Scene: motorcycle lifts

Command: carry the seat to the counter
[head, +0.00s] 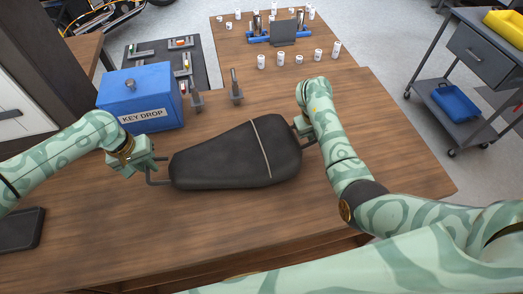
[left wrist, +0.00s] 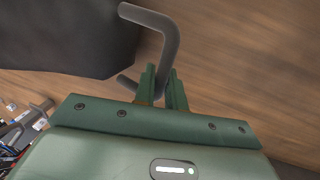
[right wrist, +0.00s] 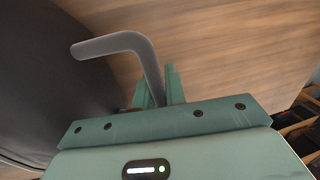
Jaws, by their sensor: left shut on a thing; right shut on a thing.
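The black motorcycle seat (head: 225,158), with a pale strap across it, is over the wooden counter (head: 110,225); I cannot tell whether it touches the wood. My left gripper (head: 150,166) is shut on the bent metal bar at the seat's left end; the bar (left wrist: 165,40) passes between its fingers in the left wrist view. My right gripper (head: 303,132) is shut on the bar at the seat's right end; that bar (right wrist: 140,45) shows between its fingers in the right wrist view. The seat's underside is hidden.
A blue key drop box (head: 140,97) stands behind the seat's left side, with two small upright metal pieces (head: 236,88) beside it. Several white cups and a blue holder (head: 278,38) stand farther back. A dark flat tray (head: 18,230) lies at the left. The front of the counter is clear.

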